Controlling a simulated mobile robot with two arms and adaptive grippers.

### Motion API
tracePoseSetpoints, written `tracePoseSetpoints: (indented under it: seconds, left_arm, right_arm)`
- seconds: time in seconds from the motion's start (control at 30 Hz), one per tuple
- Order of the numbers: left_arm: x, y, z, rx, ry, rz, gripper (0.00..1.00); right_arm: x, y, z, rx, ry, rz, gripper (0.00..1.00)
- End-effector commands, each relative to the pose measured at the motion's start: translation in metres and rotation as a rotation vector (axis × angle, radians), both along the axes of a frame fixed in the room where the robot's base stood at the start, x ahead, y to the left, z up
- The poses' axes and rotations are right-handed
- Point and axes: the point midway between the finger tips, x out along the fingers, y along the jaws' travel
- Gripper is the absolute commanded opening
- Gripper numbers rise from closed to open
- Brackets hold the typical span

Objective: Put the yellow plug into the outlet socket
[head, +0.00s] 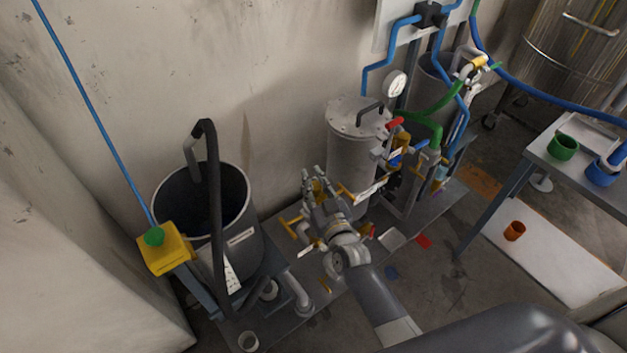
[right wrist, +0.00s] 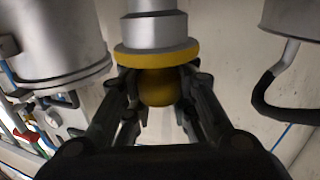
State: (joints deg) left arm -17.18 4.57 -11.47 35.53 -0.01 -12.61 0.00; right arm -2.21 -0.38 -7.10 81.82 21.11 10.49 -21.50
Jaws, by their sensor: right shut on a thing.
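My right gripper (head: 315,178) is between the dark bin and the grey vessel, fingers raised. It is shut on the yellow plug (head: 318,187), which is mostly hidden by the fingers. In the right wrist view the fingers (right wrist: 158,92) close from both sides on the plug's round yellow knob (right wrist: 158,88). A yellow flange and a stepped metal cylinder (right wrist: 155,32) adjoin the knob. I cannot tell whether the cylinder belongs to the plug or to the outlet socket. I cannot pick out the socket otherwise. My left gripper is out of view.
The dark bin (head: 250,245) with a black hose (head: 213,200) stands left, beside a yellow box with a green button (head: 165,252). The grey vessel (head: 350,150), gauge and pipes stand close right. A table (head: 545,150) is farther right. An orange cup (head: 514,230) stands near it.

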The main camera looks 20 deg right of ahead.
Motion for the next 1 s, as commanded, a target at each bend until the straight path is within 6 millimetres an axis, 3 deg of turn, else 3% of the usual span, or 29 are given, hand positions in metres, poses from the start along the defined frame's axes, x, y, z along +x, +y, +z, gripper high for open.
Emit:
tracePoseSetpoints:
  seconds: [0.33, 1.0]
  left_arm:
    - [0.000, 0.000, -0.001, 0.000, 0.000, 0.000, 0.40]
    - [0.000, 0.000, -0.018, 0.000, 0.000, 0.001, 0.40]
  right_arm:
    - [0.000, 0.000, -0.001, 0.000, -0.002, 0.000, 0.00]
    - [0.000, 0.000, -0.021, -0.001, -0.003, 0.000, 0.00]
